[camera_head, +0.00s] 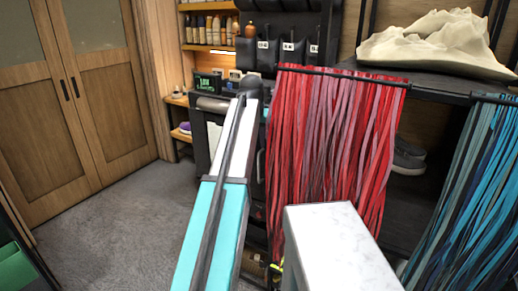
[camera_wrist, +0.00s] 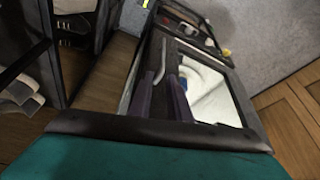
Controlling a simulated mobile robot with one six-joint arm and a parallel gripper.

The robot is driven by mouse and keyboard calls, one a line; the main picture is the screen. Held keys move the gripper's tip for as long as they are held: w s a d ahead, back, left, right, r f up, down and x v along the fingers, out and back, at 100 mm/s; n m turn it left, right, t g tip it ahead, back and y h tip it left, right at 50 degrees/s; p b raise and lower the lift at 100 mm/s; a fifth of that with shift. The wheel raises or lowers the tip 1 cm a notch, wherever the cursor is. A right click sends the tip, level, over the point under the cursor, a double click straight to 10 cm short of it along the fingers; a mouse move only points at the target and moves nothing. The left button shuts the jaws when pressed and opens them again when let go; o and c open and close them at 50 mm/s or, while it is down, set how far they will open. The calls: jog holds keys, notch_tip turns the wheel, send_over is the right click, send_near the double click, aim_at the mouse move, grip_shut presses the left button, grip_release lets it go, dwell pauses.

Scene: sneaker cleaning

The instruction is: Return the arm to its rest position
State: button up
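My arm shows in the head view as a long white and teal link with a black rail, ending at a black joint. My gripper is not clear in the head view, where the far end of the arm hides it. In the wrist view, two dark narrow shapes at the centre look like the fingers of my gripper (camera_wrist: 167,85). I cannot tell how far apart they are, and I see nothing held between them. A teal surface with a black edge fills the bottom of the wrist view.
Red strips (camera_head: 330,150) hang right of my arm, and blue strips (camera_head: 470,190) hang at the far right. A white marble-topped block (camera_head: 340,250) stands in front. A pale sculpted piece (camera_head: 435,45) sits on a dark shelf. Grey floor (camera_head: 110,220) is open before wooden doors (camera_head: 80,95).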

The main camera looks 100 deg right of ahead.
jog(key=shift+a+r, duration=0.2)
jog(key=shift+r, duration=0.3)
dwell(0.3)
